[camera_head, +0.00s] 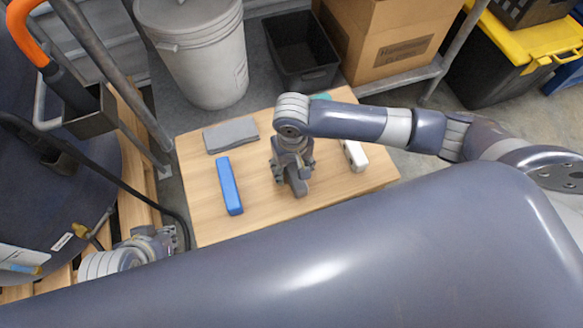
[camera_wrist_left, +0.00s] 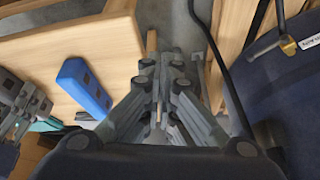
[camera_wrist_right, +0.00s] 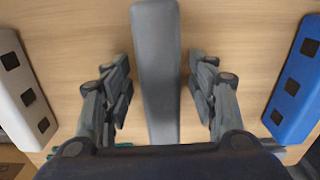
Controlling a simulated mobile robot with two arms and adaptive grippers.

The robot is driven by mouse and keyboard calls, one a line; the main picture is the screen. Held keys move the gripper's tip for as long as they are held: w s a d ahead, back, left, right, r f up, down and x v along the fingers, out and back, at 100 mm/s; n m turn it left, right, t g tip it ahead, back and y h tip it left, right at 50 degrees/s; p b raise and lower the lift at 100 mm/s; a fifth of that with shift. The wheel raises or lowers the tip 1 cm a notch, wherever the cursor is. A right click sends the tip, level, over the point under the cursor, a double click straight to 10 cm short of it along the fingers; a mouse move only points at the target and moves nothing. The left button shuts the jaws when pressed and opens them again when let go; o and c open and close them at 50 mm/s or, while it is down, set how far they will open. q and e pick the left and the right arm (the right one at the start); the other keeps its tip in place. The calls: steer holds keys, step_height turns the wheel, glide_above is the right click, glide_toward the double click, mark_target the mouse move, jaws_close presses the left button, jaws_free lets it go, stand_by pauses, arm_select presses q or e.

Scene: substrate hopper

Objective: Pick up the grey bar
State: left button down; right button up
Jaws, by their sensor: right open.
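The grey bar (camera_wrist_right: 157,75) lies on the wooden table, running lengthwise between the fingers of my right gripper (camera_wrist_right: 161,90) in the right wrist view. Those fingers are open, with bare wood showing on both sides of the bar. In the head view my right gripper (camera_head: 293,172) points down over the bar (camera_head: 298,184) and hides much of it. My left gripper (camera_head: 152,243) is low at the table's left edge, away from the bar. In the left wrist view the left fingers (camera_wrist_left: 164,75) are near each other, and their gap is unclear.
On the table (camera_head: 262,215), a blue bar (camera_head: 229,186) lies left of the grey one and a white bar (camera_head: 354,155) right. A flat grey piece (camera_head: 231,135) lies at the back left. A teal thing (camera_head: 321,97) is partly hidden behind my right arm. A bucket (camera_head: 203,60) stands behind.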

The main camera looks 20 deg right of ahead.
steer(key=c, duration=1.2)
steer(key=shift+c, duration=0.2)
steer(key=shift+r, duration=0.15)
